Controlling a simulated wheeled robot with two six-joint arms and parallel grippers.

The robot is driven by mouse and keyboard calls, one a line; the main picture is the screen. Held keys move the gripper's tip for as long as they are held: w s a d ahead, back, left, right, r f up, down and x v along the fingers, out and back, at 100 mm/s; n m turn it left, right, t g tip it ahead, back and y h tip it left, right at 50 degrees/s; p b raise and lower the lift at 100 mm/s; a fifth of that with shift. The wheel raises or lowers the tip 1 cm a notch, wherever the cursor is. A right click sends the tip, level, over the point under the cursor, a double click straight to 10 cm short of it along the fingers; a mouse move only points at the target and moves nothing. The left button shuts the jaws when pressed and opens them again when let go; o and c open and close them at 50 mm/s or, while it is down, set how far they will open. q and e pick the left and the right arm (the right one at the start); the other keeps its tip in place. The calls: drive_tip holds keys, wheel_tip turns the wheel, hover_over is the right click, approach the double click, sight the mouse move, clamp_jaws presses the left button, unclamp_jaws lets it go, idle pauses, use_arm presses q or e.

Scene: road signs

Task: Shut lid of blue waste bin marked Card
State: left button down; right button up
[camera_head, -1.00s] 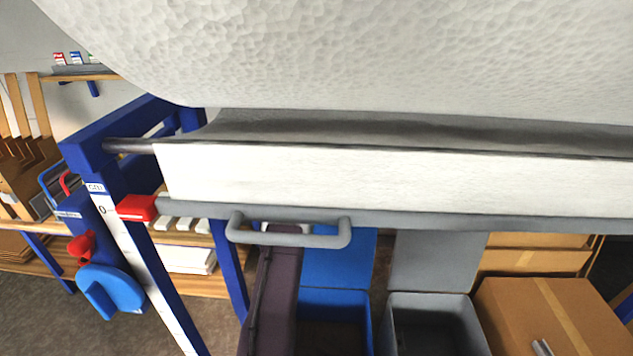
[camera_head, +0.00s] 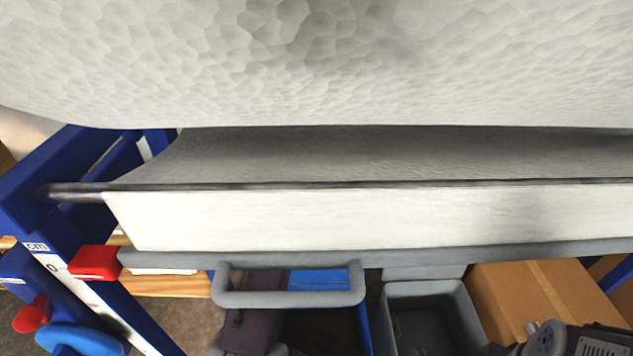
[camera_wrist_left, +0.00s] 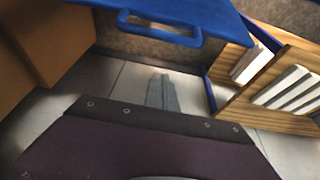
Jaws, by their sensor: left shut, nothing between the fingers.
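The blue bin (camera_head: 364,328) stands low in the head view, its dark inside open to view. Its blue lid (camera_head: 319,280) stands raised behind the opening, partly hidden by a grey loop handle in front. No Card marking is readable. In the left wrist view a blue panel with a loop handle (camera_wrist_left: 160,28), seemingly this lid, crosses the top. My left gripper (camera_wrist_left: 161,92) is shut and empty, its tips below and apart from that handle in the picture. In the head view my left gripper is hidden; my right arm shows at the lower right without its fingers.
A grey bin (camera_head: 467,318) stands open right of the blue one, beside a cardboard box (camera_head: 535,290). Wooden racks with white blocks (camera_wrist_left: 285,90) stand right in the wrist view.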

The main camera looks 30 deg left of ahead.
use_arm(q)
drive_tip(key=shift+s+d+f, duration=0.25)
drive_tip(key=shift+s+f, duration=0.15)
drive_tip(key=shift+f, duration=0.2)
drive_tip(key=shift+s+d+f, duration=0.25)
drive_tip(key=shift+s+f, duration=0.1)
drive_tip(key=shift+f, duration=0.3)
drive_tip(key=shift+s+d+f, duration=0.25)
drive_tip(key=shift+s+f, duration=0.15)
drive_tip(key=shift+f, duration=0.2)
drive_tip(key=shift+f, duration=0.1)
